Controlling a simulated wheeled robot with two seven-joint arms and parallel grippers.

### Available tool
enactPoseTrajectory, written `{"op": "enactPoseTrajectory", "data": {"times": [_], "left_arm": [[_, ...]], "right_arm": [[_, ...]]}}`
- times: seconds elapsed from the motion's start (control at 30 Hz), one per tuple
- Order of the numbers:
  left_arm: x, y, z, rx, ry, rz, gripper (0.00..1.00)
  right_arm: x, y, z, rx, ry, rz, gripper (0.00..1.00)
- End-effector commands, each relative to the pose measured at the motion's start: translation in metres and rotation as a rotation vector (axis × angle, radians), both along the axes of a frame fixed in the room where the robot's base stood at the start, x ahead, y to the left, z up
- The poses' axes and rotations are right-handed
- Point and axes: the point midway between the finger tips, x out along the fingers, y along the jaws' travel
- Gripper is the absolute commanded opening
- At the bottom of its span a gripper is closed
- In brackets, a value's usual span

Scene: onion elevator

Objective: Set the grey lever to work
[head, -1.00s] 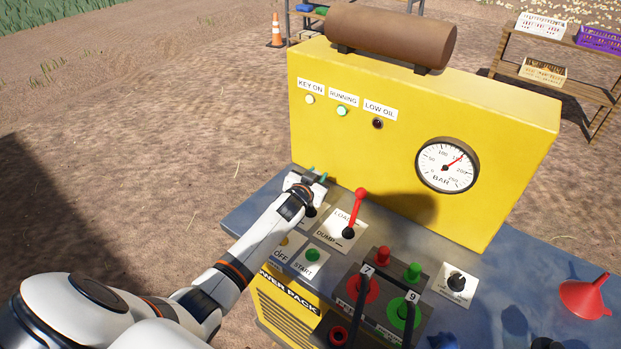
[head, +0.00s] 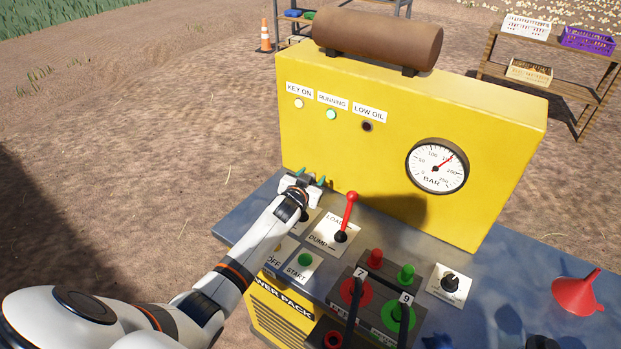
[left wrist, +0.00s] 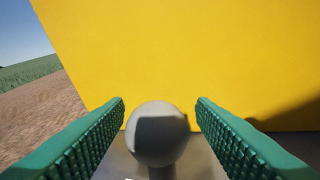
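The grey lever's round knob (left wrist: 157,134) shows in the left wrist view, on a short grey stem. It stands between the two green fingers of my left gripper (left wrist: 160,112), with a gap on either side. The left gripper is open around it. In the head view my left gripper (head: 309,181) is over the left part of the control panel and hides the grey lever there. My right gripper is not in view.
A red lever (head: 350,211) on the LOAD/DUMP plate stands just right of my left gripper. The yellow housing (head: 350,160) rises close behind. The gauge (head: 437,166) points between 150 and 200. The RUNNING lamp (head: 331,114) is green. A red funnel (head: 578,291) is at right.

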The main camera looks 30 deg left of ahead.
Motion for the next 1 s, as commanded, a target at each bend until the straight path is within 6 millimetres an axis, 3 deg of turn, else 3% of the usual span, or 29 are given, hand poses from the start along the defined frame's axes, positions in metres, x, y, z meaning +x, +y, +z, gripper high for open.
{"op": "enactPoseTrajectory", "data": {"times": [0.37,0.8,1.0], "left_arm": [[-0.013,-0.001,0.001,0.002,0.003,0.001,0.51],[-0.087,-0.015,0.019,0.002,0.001,-0.001,0.51],[-0.109,-0.020,0.025,0.001,0.001,-0.001,0.51]], "right_arm": [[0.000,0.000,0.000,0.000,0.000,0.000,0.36],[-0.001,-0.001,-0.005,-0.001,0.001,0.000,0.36],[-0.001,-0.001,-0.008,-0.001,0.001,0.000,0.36]]}}
